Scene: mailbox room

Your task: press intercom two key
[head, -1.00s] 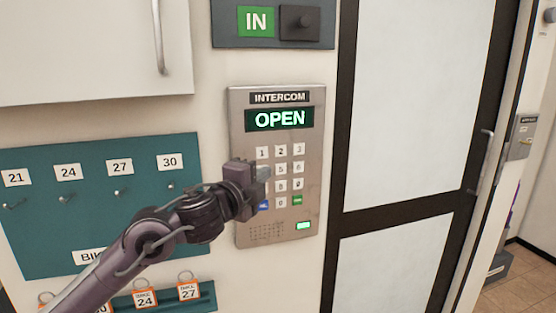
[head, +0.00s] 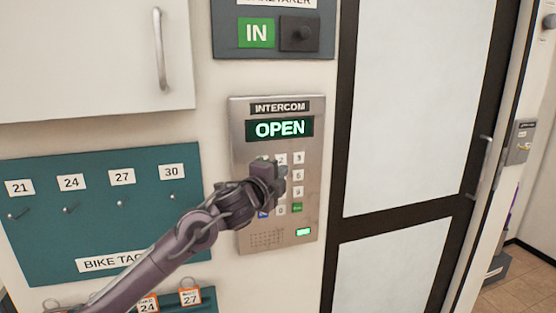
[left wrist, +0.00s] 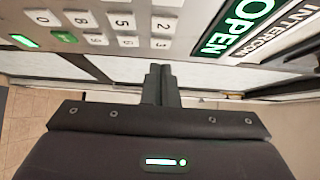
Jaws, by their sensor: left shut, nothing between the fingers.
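The intercom (head: 238,190) is a grey metal panel on the wall. Its green display (head: 280,128) reads OPEN. The two key (head: 281,158) is white, in the top row, just above my fingertips in the head view. It also shows in the left wrist view, where the two key (left wrist: 163,25) lies beyond the three key (left wrist: 160,43). My left gripper (head: 281,172) is shut and empty in front of the keypad. In the left wrist view its fingertips (left wrist: 160,70) are close to the three key; I cannot tell whether they touch the panel. The gripper hides several left and middle keys.
A teal bike tag board (head: 100,210) with hooks is left of the intercom. A white cabinet (head: 90,60) is above it. A dark panel with a green IN sign (head: 256,33) is above the intercom. A dark-framed door (head: 420,120) stands to the right.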

